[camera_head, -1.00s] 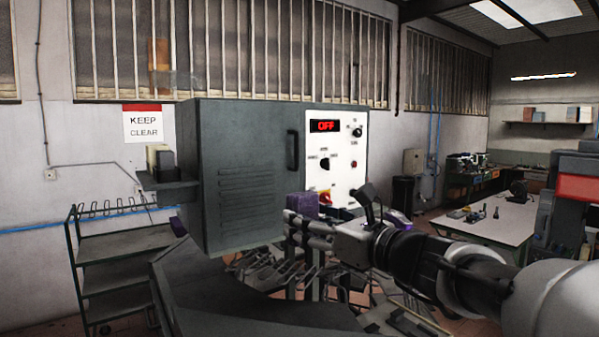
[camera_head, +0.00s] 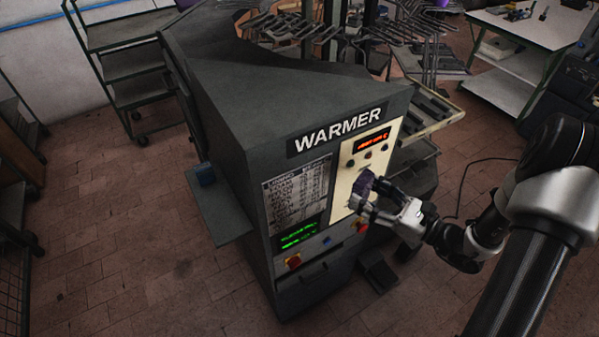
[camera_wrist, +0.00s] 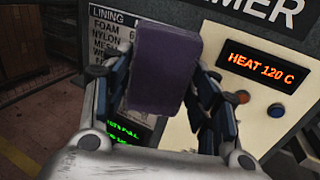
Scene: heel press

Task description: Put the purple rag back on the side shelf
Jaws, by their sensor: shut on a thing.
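The purple rag (camera_head: 364,183) is a folded block held in my gripper (camera_head: 366,192), in front of the warmer's cream control panel. In the wrist view the rag (camera_wrist: 163,65) stands upright between the two fingers of my gripper (camera_wrist: 165,85), which are shut on its sides. It hides part of the lining chart and panel behind it. A small grey side shelf (camera_head: 222,212) sticks out from the left side of the warmer, to the left of my gripper. A small dark blue thing is at its back edge.
The warmer (camera_head: 225,110) stands between my gripper and the side shelf; its display reads HEAT 120 C. A green-framed rack (camera_head: 135,90) stands behind left. Tiled floor (camera_head: 130,240) left of the shelf is clear.

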